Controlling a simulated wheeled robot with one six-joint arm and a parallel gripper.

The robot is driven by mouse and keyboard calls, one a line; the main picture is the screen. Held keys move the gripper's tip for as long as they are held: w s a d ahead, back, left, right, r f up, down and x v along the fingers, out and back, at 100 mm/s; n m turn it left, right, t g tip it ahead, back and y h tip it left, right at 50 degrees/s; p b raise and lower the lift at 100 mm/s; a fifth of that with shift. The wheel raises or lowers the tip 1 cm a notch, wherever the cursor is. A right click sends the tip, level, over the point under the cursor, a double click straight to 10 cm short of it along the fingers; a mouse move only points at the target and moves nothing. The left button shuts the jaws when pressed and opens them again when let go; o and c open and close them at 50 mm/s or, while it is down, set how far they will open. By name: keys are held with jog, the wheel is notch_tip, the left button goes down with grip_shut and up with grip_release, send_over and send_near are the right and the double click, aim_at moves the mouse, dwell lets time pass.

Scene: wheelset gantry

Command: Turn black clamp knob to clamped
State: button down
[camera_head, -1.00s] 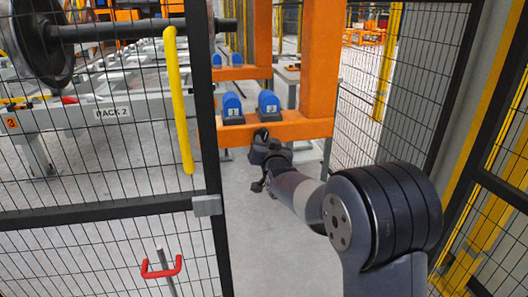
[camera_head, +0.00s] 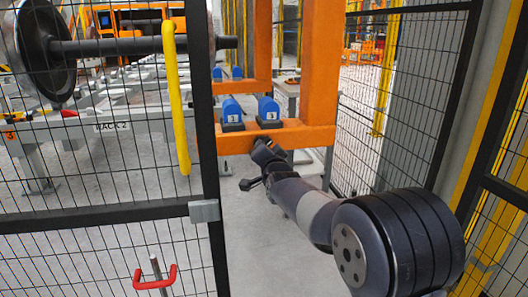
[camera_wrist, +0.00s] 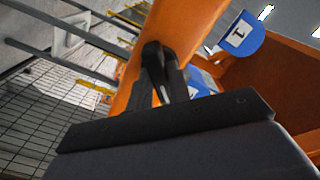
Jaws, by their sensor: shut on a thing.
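The black clamp knob (camera_wrist: 153,52) shows in the wrist view as a dark rounded shape against an orange beam. My gripper (camera_wrist: 168,82) is at it, its dark fingers shut on the knob. The fingers hide much of the knob, and its turn angle cannot be told. In the head view my gripper (camera_head: 262,143) meets the front face of the orange crossbeam (camera_head: 300,133), below the two blue numbered blocks. The knob is mostly hidden there by the gripper and wrist.
Blue blocks (camera_head: 232,112) (camera_head: 268,110) sit on the crossbeam beside an orange post (camera_head: 318,60). A black mesh fence with a yellow handle (camera_head: 177,100) stands left, and more mesh fence (camera_head: 385,120) stands right. Grey floor is clear below the beam.

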jog(key=c, duration=1.3)
grip_release()
jog(key=p+v, duration=0.1)
jog(key=v, duration=0.9)
jog(key=shift+s+d, duration=0.1)
jog(key=shift+s, duration=0.25)
jog(key=shift+w, duration=0.1)
jog(key=b+x, duration=0.1)
jog(key=x, duration=0.9)
jog(key=shift+w, duration=0.3)
jog(key=shift+s, duration=0.15)
